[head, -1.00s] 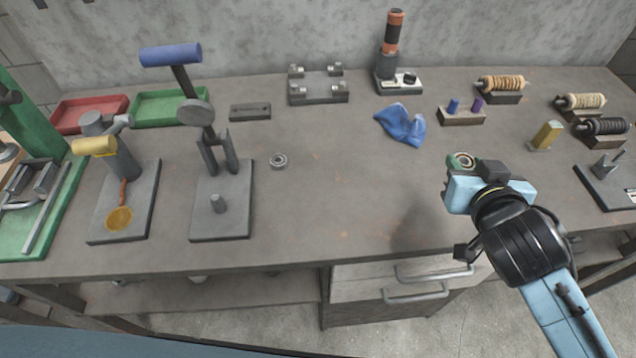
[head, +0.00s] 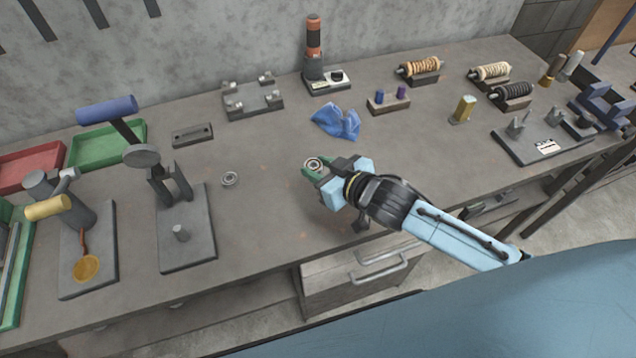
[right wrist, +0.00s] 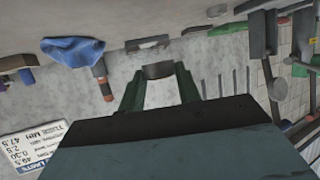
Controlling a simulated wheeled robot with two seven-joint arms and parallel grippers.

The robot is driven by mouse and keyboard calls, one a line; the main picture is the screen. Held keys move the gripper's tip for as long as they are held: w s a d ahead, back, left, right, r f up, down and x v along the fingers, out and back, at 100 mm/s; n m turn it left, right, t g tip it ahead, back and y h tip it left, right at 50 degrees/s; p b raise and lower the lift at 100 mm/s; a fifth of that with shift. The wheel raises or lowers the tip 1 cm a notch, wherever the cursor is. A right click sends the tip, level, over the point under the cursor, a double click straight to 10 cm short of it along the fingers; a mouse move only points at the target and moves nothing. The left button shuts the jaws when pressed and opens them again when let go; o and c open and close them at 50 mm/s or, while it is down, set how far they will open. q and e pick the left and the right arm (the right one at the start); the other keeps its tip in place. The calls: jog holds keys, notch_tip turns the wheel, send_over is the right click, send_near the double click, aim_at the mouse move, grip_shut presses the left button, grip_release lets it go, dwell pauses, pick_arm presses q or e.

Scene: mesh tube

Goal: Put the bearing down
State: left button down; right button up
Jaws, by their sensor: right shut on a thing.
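My right gripper (head: 314,169) comes in from the right in the head view and is shut on a small metal bearing (head: 313,163). It holds the bearing above the middle of the workbench, to the left of and nearer than the blue cloth. In the right wrist view the held bearing (right wrist: 158,70) sits between the green fingertips and is seen edge-on. A second, similar bearing (head: 230,179) lies flat on the bench, to the left of the gripper. My left gripper is not in view.
Left of the loose bearing stands an arbor press (head: 187,228) with a blue handle. A blue cloth (head: 337,122) and a block with blue and purple pegs (head: 388,104) lie behind the gripper. Green (head: 107,146) and red trays are at the back left.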

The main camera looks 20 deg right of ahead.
jog(key=shift+f+b, duration=0.35)
jog(key=shift+f, duration=2.45)
